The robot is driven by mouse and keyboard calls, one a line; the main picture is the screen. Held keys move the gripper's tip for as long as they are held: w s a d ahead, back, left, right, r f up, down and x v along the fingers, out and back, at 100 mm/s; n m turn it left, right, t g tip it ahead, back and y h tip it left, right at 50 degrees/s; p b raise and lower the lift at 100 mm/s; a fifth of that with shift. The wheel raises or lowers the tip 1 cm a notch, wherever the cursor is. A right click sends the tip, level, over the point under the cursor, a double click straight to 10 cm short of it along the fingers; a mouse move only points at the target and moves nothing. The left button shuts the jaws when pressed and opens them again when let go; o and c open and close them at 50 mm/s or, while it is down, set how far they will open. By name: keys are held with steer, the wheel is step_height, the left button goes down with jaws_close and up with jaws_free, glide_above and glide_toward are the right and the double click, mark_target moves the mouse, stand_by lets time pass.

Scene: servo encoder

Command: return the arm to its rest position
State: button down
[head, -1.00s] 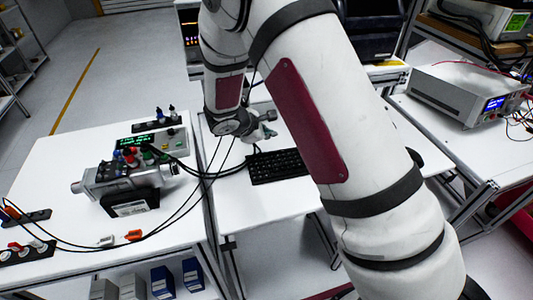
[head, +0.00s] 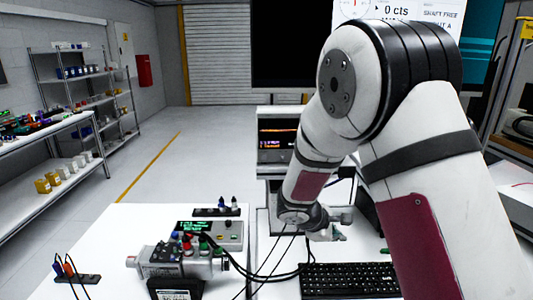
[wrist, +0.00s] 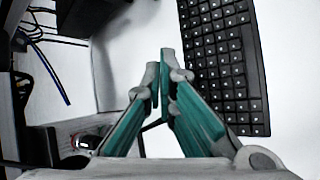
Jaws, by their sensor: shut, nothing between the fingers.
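My gripper (head: 334,226) hangs at the end of my white arm, above the white table behind the black keyboard (head: 348,280). In the wrist view my gripper (wrist: 158,70) shows its two teal-lined fingers brought together at the tips, with nothing between them. The keyboard (wrist: 224,60) lies to the right of the fingers there. The upper arm fills the right side of the head view and hides part of the table behind it.
A grey servo motor unit (head: 180,262) with coloured connectors stands on the left table, in front of a green-lit meter (head: 205,236). Black cables run from it towards the keyboard. Shelves (head: 90,90) stand far left. The floor (head: 200,165) beyond the table is clear.

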steer(key=s+d+r+m+g+y, duration=0.15)
steer(key=s+d+r+m, duration=0.25)
steer(key=s+r+m, duration=0.75)
steer(key=s+a+r+y, duration=0.2)
steer(key=s+r, duration=0.1)
steer(key=s, duration=0.4)
steer(key=s+a+r+m+t+y, duration=0.1)
steer(key=s+a+r+y, duration=0.1)
steer(key=s+r, duration=0.2)
steer(key=s+a+r+m+t+y, duration=0.1)
steer(key=s+a+r+y, duration=0.1)
steer(key=s, duration=0.7)
steer(key=shift+v, duration=0.75)
steer(key=shift+m, duration=0.25)
